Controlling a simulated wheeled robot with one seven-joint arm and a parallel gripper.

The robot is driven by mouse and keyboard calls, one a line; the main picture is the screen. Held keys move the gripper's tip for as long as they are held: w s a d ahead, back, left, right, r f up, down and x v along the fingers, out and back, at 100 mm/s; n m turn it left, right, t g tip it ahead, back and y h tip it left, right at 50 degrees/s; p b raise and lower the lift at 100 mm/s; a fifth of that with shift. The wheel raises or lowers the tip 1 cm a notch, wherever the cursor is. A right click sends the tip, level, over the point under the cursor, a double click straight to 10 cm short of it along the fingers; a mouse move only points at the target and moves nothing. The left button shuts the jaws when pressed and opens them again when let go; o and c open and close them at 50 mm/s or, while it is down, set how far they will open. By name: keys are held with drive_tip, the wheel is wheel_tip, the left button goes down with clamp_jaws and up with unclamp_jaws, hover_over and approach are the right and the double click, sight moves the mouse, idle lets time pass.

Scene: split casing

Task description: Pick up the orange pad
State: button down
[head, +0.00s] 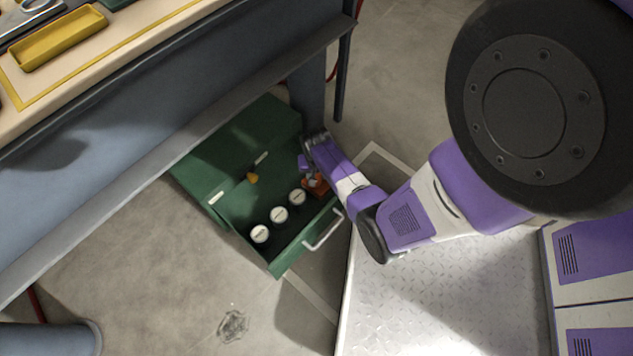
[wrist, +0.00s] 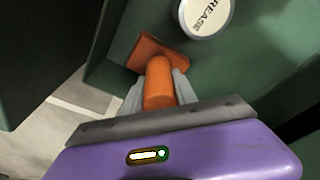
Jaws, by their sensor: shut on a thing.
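The orange pad (wrist: 157,52) shows in the wrist view as a flat orange base with a rounded orange handle. My gripper (wrist: 159,90) is shut on the handle, with a grey finger on each side. The pad is inside the open green drawer, near its wall; I cannot tell whether its base touches the drawer floor. In the head view the orange pad (head: 320,186) is partly hidden by my gripper (head: 312,180), at the drawer's right end.
The green drawer (head: 285,262) also holds several white-lidded tins (head: 280,214); one tin (wrist: 205,14) marked GREASE sits close to the pad. A small orange-yellow object (head: 252,178) is by the green cabinet (head: 240,140). A workbench (head: 150,140) stands above and left.

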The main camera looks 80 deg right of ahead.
wheel_tip(320, 180, up, 20)
drive_tip(key=p, duration=0.9)
drive_tip(key=shift+p, duration=0.3)
